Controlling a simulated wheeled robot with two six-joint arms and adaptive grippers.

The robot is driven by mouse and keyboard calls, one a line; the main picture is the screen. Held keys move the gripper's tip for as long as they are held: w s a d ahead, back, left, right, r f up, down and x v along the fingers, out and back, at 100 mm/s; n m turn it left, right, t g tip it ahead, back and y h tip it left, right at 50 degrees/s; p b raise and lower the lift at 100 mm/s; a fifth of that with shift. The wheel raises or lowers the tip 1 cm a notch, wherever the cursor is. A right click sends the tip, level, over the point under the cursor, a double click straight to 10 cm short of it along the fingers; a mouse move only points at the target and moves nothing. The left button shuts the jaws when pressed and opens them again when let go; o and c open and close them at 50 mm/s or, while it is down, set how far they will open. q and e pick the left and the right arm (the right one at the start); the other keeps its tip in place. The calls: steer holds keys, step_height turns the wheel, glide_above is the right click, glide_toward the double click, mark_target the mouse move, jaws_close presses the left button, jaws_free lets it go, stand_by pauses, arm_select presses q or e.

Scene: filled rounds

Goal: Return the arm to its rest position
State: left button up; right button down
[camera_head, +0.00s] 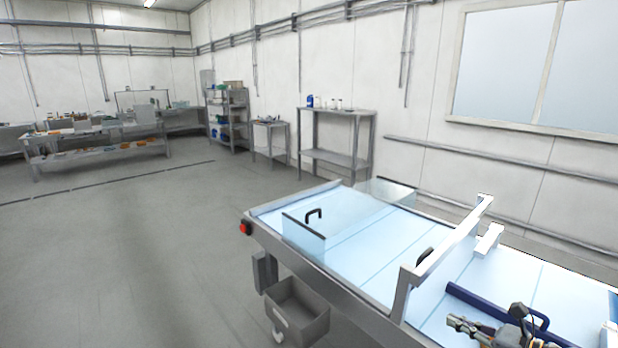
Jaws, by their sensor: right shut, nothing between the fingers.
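My right gripper (462,325) shows at the bottom right of the head view, over the light-blue top of the long table. Its fingers are shut with nothing between them, and they point to the left. Part of my right arm is cut off by the bottom edge of the picture. My left gripper is not in view.
A grey bin (297,310) hangs below. The floor at left is clear.

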steer(key=s+a+f+m+h, duration=0.1)
steer(key=s+f+m+h, duration=0.2)
steer(key=m, duration=0.7)
steer(key=s+a+f+m+h, duration=0.15)
steer(key=m+h, duration=0.35)
steer(key=m, duration=0.5)
steer(key=s+f+m+h, duration=0.2)
steer(key=f+m+h, duration=0.2)
steer(key=m, duration=0.6)
steer(key=s+a+f+m+g+y, duration=0.1)
steer(key=s+a+f+m+g, duration=0.1)
steer(key=s+a+m+g, duration=0.35)
steer(key=s+a+f+m+g+y, duration=0.1)
steer(key=s+a+f+m+g, duration=0.15)
steer(key=s+m, duration=0.55)
steer(key=s+d+f+n+g, duration=0.1)
steer(key=s+f, duration=0.2)
steer(key=f, duration=1)
steer(key=s+d+f+n+g, duration=0.1)
steer(key=s+f, duration=0.1)
steer(key=f, duration=1.1)
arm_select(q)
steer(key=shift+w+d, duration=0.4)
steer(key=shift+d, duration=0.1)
arm_select(e)
steer(key=s+d+f, duration=0.1)
steer(key=s+f, duration=1.5)
steer(key=s, duration=0.2)
steer(key=shift+s+f+g, duration=0.3)
steer(key=shift+s+g, duration=0.1)
